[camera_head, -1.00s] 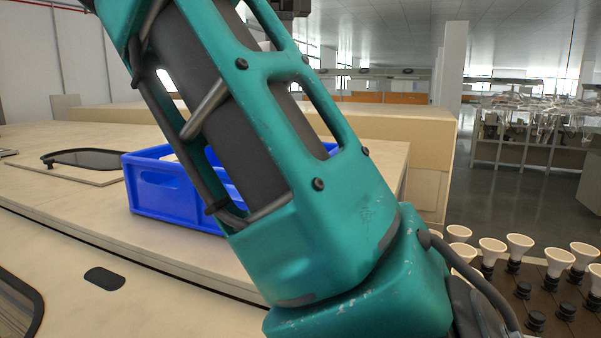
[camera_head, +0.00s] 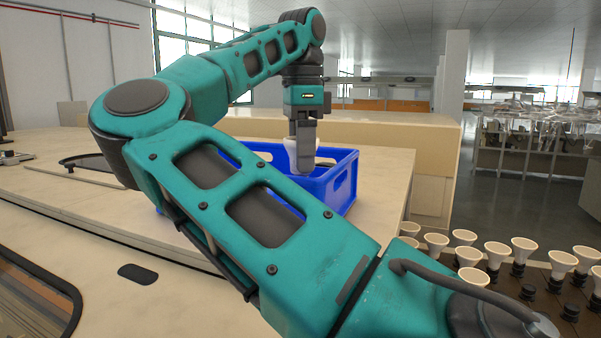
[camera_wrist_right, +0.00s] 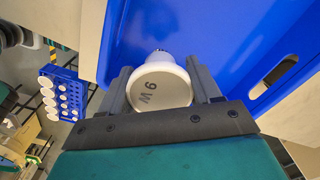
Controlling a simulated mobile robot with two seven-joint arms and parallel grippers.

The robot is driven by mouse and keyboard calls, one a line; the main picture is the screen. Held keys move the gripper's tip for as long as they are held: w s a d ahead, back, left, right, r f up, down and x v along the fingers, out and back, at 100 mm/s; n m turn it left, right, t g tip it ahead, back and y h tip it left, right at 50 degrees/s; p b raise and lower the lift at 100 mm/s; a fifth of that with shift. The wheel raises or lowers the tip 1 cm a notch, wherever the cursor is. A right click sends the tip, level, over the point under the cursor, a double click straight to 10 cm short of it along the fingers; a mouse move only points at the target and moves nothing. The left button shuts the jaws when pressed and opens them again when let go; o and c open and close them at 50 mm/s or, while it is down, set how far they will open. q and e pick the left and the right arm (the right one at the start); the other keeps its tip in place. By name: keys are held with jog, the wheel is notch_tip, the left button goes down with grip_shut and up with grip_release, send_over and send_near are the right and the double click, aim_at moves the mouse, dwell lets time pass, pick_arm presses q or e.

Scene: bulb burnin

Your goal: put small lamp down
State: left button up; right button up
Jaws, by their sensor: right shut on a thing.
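The small lamp (camera_wrist_right: 160,88) is white, with a round face carrying a printed marking, and it sits between the two fingers of my right gripper (camera_wrist_right: 163,90) in the right wrist view. In the head view my right gripper (camera_head: 303,160) points down over the blue crate (camera_head: 344,183), shut on the lamp, whose white edge (camera_head: 291,146) shows beside the fingers. The crate's blue inside (camera_wrist_right: 205,25) fills the upper part of the wrist view around the lamp. Whether the lamp touches the crate floor I cannot tell. My left gripper is not in view.
The crate stands on a pale bench (camera_head: 385,165), partly hidden by my right arm. Several white lamps (camera_head: 495,252) stand in dark sockets at the lower right. A blue rack with white round tops (camera_wrist_right: 62,95) shows at the left of the wrist view.

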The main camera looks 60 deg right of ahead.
notch_tip(320, 180, down, 4)
jog(key=shift+r, duration=0.15)
jog(key=shift+s, duration=0.1)
jog(key=shift+f, duration=0.2)
jog(key=o, duration=1.1)
jog(key=shift+c, duration=0.2)
jog(key=shift+r, duration=0.1)
notch_tip(320, 180, up, 12)
jog(key=shift+r, duration=0.15)
